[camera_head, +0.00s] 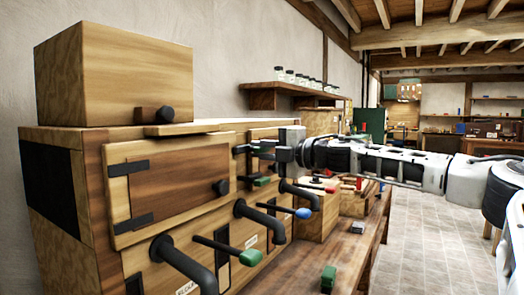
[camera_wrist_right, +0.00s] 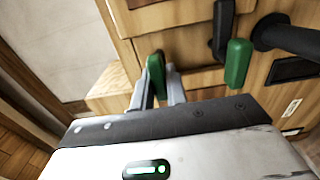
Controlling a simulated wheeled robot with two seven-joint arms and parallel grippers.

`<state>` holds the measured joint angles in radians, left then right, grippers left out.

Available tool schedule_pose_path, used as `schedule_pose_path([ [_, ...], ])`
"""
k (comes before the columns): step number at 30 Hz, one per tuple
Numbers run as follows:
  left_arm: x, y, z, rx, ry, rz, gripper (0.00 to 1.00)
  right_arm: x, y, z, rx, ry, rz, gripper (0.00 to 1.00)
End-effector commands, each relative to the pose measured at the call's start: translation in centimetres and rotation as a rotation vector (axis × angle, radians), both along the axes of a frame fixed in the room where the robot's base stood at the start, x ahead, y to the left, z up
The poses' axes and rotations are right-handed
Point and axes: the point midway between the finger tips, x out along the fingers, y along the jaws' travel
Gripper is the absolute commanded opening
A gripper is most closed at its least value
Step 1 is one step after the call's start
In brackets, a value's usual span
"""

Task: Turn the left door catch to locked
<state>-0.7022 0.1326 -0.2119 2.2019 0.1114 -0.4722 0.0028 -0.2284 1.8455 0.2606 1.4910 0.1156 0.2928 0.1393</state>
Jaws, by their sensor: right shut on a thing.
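My right gripper (camera_head: 262,150) reaches in from the right to the front of the wooden cabinet (camera_head: 85,200). In the right wrist view its two fingers (camera_wrist_right: 158,85) are shut on an upright green handle (camera_wrist_right: 156,72). I cannot tell whether this handle is the left door catch, since the gripper partly hides it. The near door (camera_head: 175,175) is closed, with dark hinges on its left and a dark round knob (camera_head: 221,187) on its right. My left gripper is not in view.
Dark curved pipes (camera_head: 262,220) and levers with green (camera_head: 250,257) and blue (camera_head: 303,213) ends stick out below the doors. A second green handle (camera_wrist_right: 237,63) is close to the right of the gripper in the wrist view. A wooden bench (camera_head: 335,255) runs alongside; the tiled floor (camera_head: 425,240) is clear.

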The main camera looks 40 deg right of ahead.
Motion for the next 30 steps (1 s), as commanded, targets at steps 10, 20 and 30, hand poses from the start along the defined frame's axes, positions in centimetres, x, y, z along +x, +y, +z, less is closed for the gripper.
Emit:
schedule_pose_path([
  [10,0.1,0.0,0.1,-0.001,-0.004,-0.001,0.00,0.0,0.0,0.1,0.002,-0.002,-0.001,0.35],
  [20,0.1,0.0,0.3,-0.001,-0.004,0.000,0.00,-1.0,-0.4,0.4,0.001,-0.006,-0.004,0.35],
  [30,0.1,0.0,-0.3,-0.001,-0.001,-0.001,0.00,-3.4,-0.9,0.2,-0.002,-0.008,0.000,0.35],
])
